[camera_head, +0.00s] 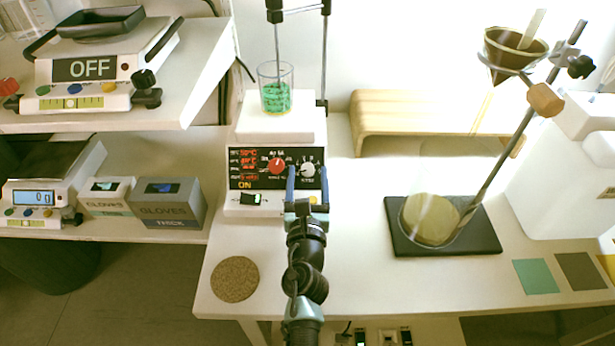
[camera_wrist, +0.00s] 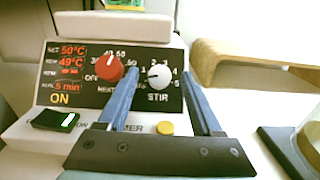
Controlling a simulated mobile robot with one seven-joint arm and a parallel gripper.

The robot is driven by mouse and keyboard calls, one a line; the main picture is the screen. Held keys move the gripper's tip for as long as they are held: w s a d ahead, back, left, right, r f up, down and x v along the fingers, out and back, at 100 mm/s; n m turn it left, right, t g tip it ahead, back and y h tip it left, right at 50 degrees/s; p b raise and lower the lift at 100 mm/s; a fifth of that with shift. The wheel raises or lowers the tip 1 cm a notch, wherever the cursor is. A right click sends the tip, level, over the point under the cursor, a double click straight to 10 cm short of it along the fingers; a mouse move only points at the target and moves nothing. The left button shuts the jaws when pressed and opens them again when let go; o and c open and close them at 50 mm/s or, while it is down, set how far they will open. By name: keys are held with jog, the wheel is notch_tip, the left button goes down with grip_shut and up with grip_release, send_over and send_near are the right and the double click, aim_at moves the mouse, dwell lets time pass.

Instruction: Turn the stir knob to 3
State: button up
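The white stir knob (camera_wrist: 158,77) sits on the black front panel of the hot plate stirrer, above the label STIR, with numbers around it. Its pointer is too small to read surely. It also shows in the head view (camera_head: 308,170). My gripper (camera_head: 307,174) is open in front of the panel. In the wrist view its two blue fingers (camera_wrist: 160,88) stand left and right of the knob, with a gap on each side; contact is not visible. The stirrer (camera_head: 276,130) reads ON, with 50°C set and 49°C measured. A beaker with green contents (camera_head: 276,98) stands on its plate.
The red heat knob (camera_wrist: 109,68) is just left of my left finger. A yellow timer button (camera_wrist: 165,128) and a black rocker switch (camera_wrist: 56,121) are below. A wooden stand (camera_head: 420,115) and a flask on a black mat (camera_head: 480,240) are to the right. A cork disc (camera_head: 234,279) lies front left.

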grip_shut()
